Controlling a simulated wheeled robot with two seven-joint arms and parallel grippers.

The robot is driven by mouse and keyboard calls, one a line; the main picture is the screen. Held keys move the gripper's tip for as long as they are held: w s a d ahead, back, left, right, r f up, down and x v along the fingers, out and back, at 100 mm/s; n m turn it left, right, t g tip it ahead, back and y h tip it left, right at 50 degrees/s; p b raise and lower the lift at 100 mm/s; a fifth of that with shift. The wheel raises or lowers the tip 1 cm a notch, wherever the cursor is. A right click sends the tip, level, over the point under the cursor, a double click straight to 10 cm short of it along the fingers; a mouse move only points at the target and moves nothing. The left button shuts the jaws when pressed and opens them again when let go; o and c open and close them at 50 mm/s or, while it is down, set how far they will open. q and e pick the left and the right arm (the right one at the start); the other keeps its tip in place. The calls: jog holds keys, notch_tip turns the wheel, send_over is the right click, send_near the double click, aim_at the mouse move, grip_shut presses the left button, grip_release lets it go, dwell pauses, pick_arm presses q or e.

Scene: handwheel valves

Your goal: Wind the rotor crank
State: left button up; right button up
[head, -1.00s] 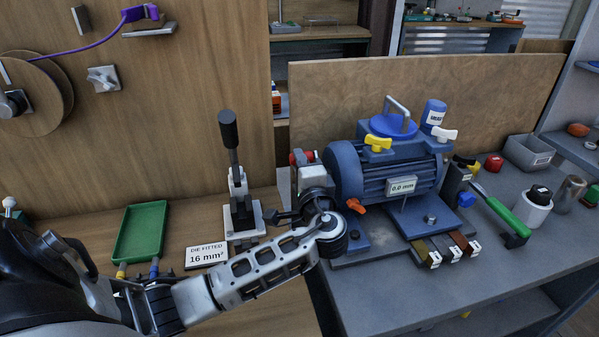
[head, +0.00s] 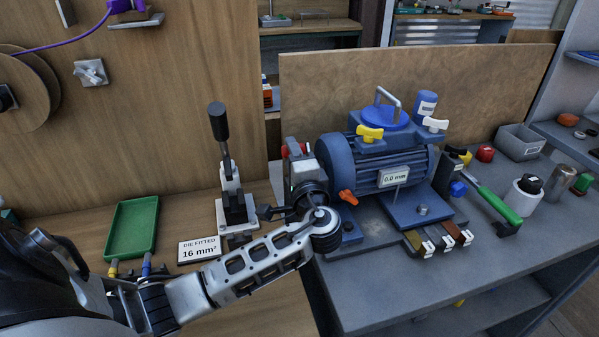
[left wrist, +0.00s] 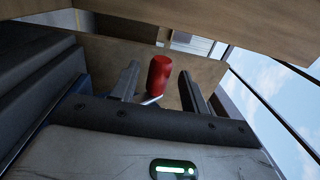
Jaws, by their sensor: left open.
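The rotor crank's red handle (left wrist: 159,75) stands between the two dark fingers of my left gripper (left wrist: 158,85) in the left wrist view. The fingers are apart, with a gap on each side of the handle. A thin metal arm shows at the handle's base. In the head view my left gripper (head: 294,151) is at the left end of the blue motor-like machine (head: 385,165), and only a little red of the handle shows there. The gripper and wrist hide most of the crank. My right gripper is not in view.
A black-handled lever (head: 219,122) stands left of my gripper, near the green tray (head: 132,230) and a "16 mm²" sign (head: 199,250). An orange lever (head: 348,197) is on the machine's near side. A wooden board (head: 440,85) stands behind. The grey bench front (head: 370,280) is clear.

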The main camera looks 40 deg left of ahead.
pick_arm(q)
jog(key=b+v, duration=0.2)
jog(key=v, duration=1.3)
jog(key=shift+s+d, duration=0.2)
jog(key=shift+d, duration=0.1)
